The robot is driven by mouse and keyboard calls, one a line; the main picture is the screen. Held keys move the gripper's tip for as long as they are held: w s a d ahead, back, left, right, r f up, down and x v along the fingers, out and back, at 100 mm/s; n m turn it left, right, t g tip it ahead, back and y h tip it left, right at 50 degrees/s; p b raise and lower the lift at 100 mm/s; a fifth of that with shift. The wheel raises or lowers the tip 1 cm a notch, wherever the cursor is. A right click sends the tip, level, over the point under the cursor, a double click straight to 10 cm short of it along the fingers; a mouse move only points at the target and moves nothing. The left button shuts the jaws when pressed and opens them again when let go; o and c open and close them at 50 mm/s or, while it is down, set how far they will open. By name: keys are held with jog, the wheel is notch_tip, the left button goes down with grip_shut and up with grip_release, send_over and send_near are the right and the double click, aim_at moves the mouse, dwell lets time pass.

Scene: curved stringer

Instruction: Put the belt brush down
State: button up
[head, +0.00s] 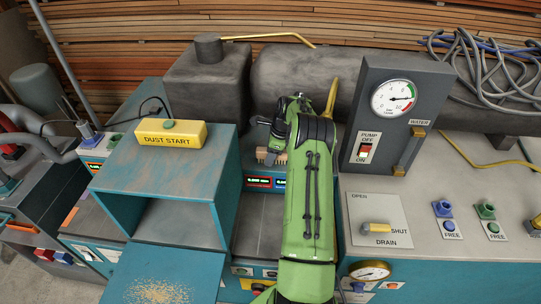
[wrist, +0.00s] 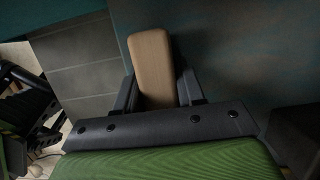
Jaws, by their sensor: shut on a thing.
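The belt brush (wrist: 152,62) shows in the wrist view as a tan, rounded block between the two dark fingers of my gripper (wrist: 156,88). My gripper is shut on it. In the head view my gripper (head: 270,142) is at the far end of my green arm, in front of the dark tank. A small tan part of the brush (head: 266,157) shows just below the fingers there, above a teal unit with lit displays (head: 265,182). My arm hides part of this area, and I cannot tell whether the brush touches a surface.
A teal open-fronted box (head: 170,175) with a yellow DUST START block (head: 171,132) stands to the left. A grey panel with a gauge and pump switch (head: 393,115) stands close on the right. A grey tiled surface (head: 258,225) lies between box and arm.

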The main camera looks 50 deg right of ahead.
jog(key=o, duration=1)
jog(key=shift+f, duration=0.15)
jog(key=p+v, duration=0.1)
jog(key=v, duration=1.1)
jog(key=shift+w, duration=0.15)
jog(key=s+a+r+n+h, duration=0.1)
jog(key=a+r+n, duration=0.6)
jog(key=a, duration=0.4)
jog(key=a+r+n+h, duration=0.1)
jog(key=a+r+n, duration=0.5)
jog(key=a+r, duration=0.45)
jog(key=s+a+n+t+h, duration=0.1)
jog(key=s+a+n, duration=0.6)
jog(key=s+a, duration=0.35)
jog(key=s+a+f+n, duration=0.1)
jog(key=s+a+n, duration=0.1)
jog(key=s, duration=0.1)
jog(key=s+a+f+n+t, duration=0.1)
jog(key=s+n, duration=0.2)
jog(key=s, duration=0.1)
jog(key=s+a+f+n+t+y, duration=0.1)
jog(key=s+a+n, duration=0.1)
jog(key=s+n, duration=0.1)
jog(key=shift+s+a+f, duration=0.2)
jog(key=shift+s+a, duration=0.2)
jog(key=shift+s, duration=0.15)
